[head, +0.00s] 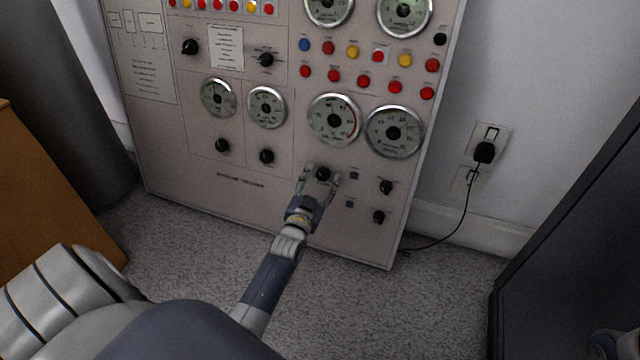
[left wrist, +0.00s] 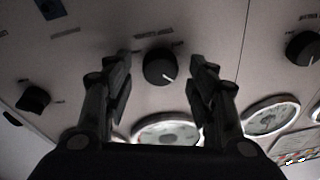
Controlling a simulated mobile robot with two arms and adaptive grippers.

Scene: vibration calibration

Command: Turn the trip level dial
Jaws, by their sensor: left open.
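A round black dial (head: 323,173) sits low on the grey instrument panel (head: 240,184), below the large gauges. Its label is too small to read, so I cannot confirm it is the trip level dial. My left gripper (head: 321,181) is open, with one finger on each side of this dial. In the left wrist view the dial (left wrist: 160,67) shows a white pointer mark between the two fingertips (left wrist: 161,78). Gaps show between dial and fingers, and I see no clear contact. Part of what looks like my right gripper (head: 606,344) shows at the bottom right corner; its fingers are hidden.
Two black knobs (head: 386,187) (head: 379,217) and small dark switches (head: 354,175) lie right of the dial. Other knobs (head: 267,156) are to its left. A plugged cord (head: 462,215) hangs at the right wall. A dark cabinet (head: 570,230) stands at right; carpet is clear before the panel.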

